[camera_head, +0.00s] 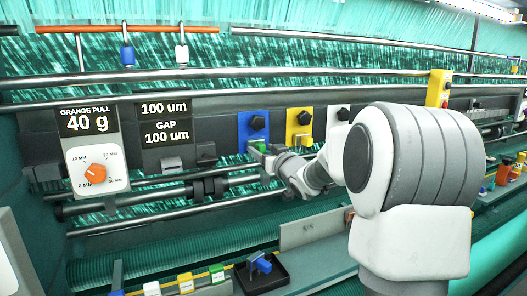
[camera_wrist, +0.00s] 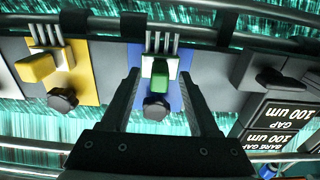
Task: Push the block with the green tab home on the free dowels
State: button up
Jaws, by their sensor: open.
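The block with the green tab (camera_wrist: 160,75) shows in the centre of the wrist view, in front of the blue plate (camera_wrist: 178,96). It has a pale body, and several thin metal dowels stick out beyond it. How far it sits along them I cannot tell. My gripper (camera_wrist: 160,78) is open, with one dark finger on each side of the block and visible gaps to it. In the head view the green tab (camera_head: 258,147) shows just left of my gripper (camera_head: 274,163), below the dark knob of the blue plate (camera_head: 246,137).
Beside it is a yellow plate (camera_head: 299,140) with a yellow block (camera_wrist: 37,67) at its dowels, then a white plate (camera_head: 337,117). Metal rails (camera_head: 150,194) run below the plates. A blue piece (camera_head: 260,262) stands on a dark tray lower down. Gauge panels (camera_head: 165,124) are at left.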

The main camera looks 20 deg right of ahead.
jog(key=s+b, duration=0.2)
jog(key=s, duration=1.5)
jog(key=shift+s+d, duration=0.2)
jog(key=shift+d, duration=0.1)
